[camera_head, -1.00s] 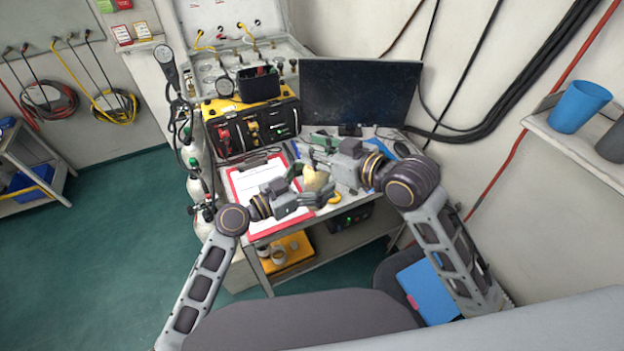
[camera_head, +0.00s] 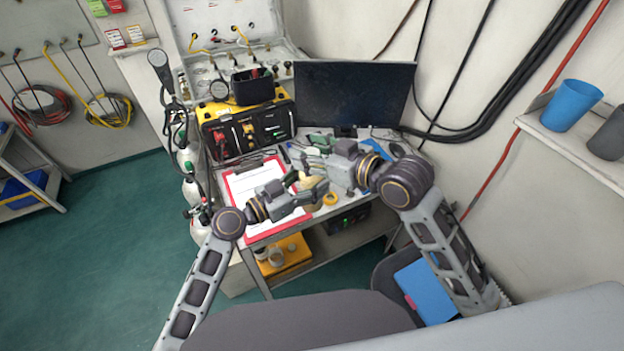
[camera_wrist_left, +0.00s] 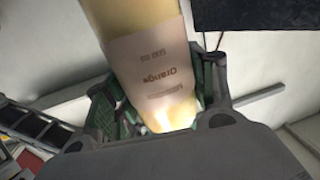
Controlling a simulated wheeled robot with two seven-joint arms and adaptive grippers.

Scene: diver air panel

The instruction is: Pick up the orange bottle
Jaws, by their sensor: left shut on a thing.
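A pale yellow bottle with a white label reading "Orange" (camera_wrist_left: 158,68) fills the middle of the left wrist view. My left gripper (camera_wrist_left: 160,92) is shut on it, with green-padded fingers on both sides. In the head view my left gripper (camera_head: 316,188) is over the front of the workbench, and only a small part of the bottle (camera_head: 308,182) shows among the fingers. My right gripper (camera_head: 306,156) is just behind it, close to the bottle. Its fingers overlap other things, so its opening is unclear.
A clipboard with a red edge (camera_head: 236,190) lies on the bench to the left. A yellow roll (camera_head: 330,198) is near the front edge. A yellow-black panel box (camera_head: 245,128) and a monitor (camera_head: 352,95) stand behind. A shelf with a blue cup (camera_head: 570,106) is at right.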

